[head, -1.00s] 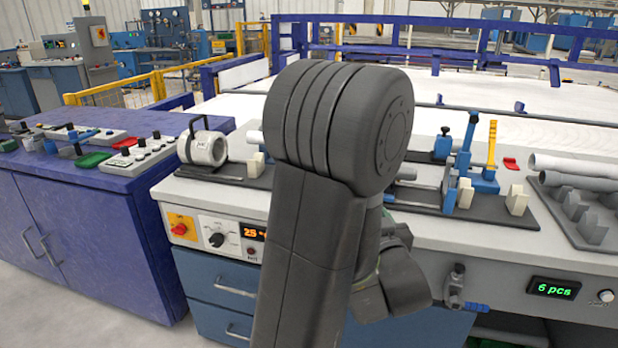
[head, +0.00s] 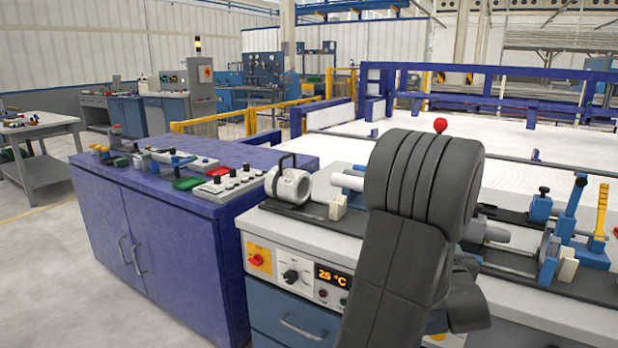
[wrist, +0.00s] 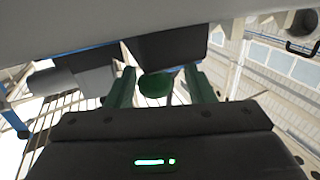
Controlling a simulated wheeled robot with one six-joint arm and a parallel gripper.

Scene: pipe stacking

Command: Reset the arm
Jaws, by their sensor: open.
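My arm stands folded in the right half of the head view, in front of the workbench (head: 265,215). It hides my gripper there. In the wrist view, my gripper (wrist: 160,82) shows two green fingers spread apart. No pipe shows held between them; a dark green rounded thing (wrist: 156,86) shows in the gap, and I cannot tell what it is. Past the fingers, dark and grey block shapes fill the upper part of the wrist view.
A white clamp unit (head: 289,186) and a blue-and-yellow fixture (head: 592,245) stand on the bench either side of my arm. A purple cabinet (head: 170,240) with switch boxes stands left. A grey table (head: 40,150) is farther left. The floor at lower left is clear.

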